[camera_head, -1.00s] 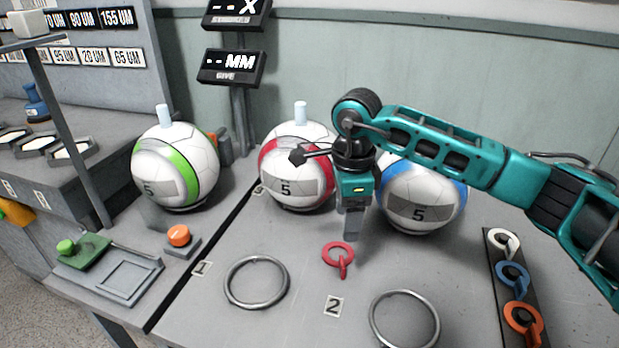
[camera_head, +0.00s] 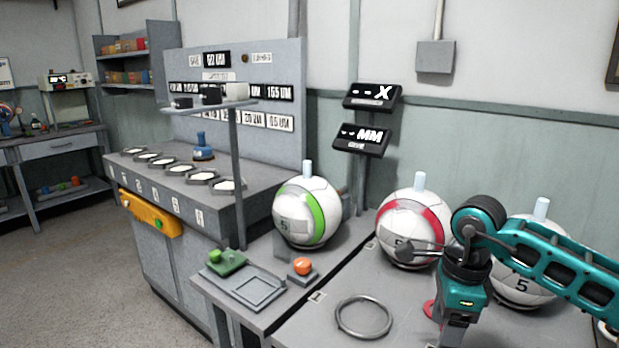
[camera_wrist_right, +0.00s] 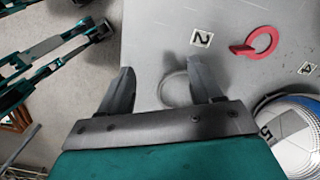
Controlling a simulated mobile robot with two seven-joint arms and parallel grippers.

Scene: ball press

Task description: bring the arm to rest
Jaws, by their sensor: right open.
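My right arm comes in from the right in the head view, with its teal gripper (camera_head: 453,335) hanging over the grey table in front of the red-striped and blue-striped balls. In the right wrist view, the dark fingers of this gripper (camera_wrist_right: 157,66) are spread apart with nothing between them. My left gripper is not in the head view.
White balls with green (camera_head: 307,212), red (camera_head: 436,218) and blue stripes (camera_head: 520,285) stand along the table. A red key-like piece (camera_wrist_right: 262,42) lies flat near the right gripper. A metal ring (camera_head: 364,335), an orange button (camera_head: 303,266) and a post-mounted shelf (camera_head: 236,180) are left of the gripper.

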